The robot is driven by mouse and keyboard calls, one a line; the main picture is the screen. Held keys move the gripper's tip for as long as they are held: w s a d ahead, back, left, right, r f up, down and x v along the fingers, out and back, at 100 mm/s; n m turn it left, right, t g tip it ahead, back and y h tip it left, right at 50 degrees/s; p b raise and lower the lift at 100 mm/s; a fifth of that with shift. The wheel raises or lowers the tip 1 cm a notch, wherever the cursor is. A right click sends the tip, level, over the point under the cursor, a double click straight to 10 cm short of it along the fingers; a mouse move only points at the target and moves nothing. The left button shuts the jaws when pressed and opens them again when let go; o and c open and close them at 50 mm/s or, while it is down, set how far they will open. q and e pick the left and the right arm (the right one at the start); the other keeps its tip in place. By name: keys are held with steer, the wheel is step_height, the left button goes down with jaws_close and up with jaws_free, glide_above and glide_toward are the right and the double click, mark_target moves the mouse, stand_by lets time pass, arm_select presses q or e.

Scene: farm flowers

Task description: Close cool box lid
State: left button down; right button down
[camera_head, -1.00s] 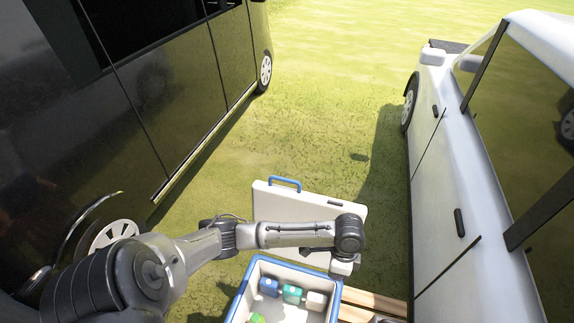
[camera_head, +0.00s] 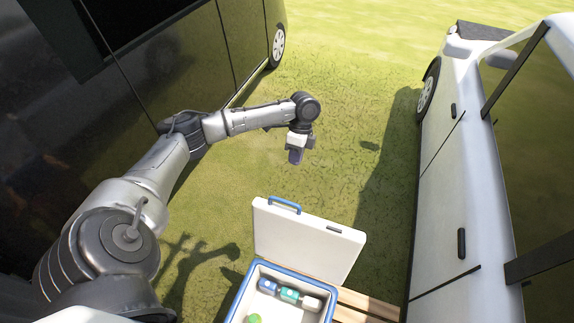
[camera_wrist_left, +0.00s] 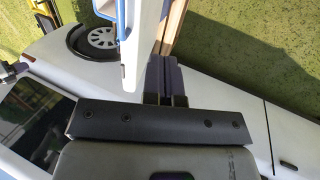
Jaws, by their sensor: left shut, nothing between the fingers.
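The cool box (camera_head: 236,303) has a blue rim and white inner walls and stands at the bottom of the head view. Its white lid (camera_head: 300,240) with a blue handle (camera_head: 284,204) stands open, raised at the box's far side. My left gripper (camera_head: 296,157) is shut and empty, pointing down, above and beyond the lid in the head view. In the left wrist view the shut fingers (camera_wrist_left: 164,75) are beside the lid's white edge (camera_wrist_left: 136,50); I cannot tell whether they touch. My right gripper is not in view.
Several small containers (camera_head: 289,295) and a green item (camera_head: 254,318) lie in the box. A wooden slatted surface (camera_head: 370,306) is beside it. A dark van (camera_head: 200,60) stands left and a white vehicle (camera_head: 450,190) right. Grass between them is free.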

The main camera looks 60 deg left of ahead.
arm_select(q)
steer(key=p, duration=0.1)
glide_toward(285, 206)
step_height(285, 206, down, 4)
steer(key=w+a, duration=0.2)
steer(key=shift+s+d+p, duration=1.1)
steer(key=shift+s+d, duration=0.3)
steer(key=shift+s, duration=0.15)
steer(key=shift+d+r, duration=0.1)
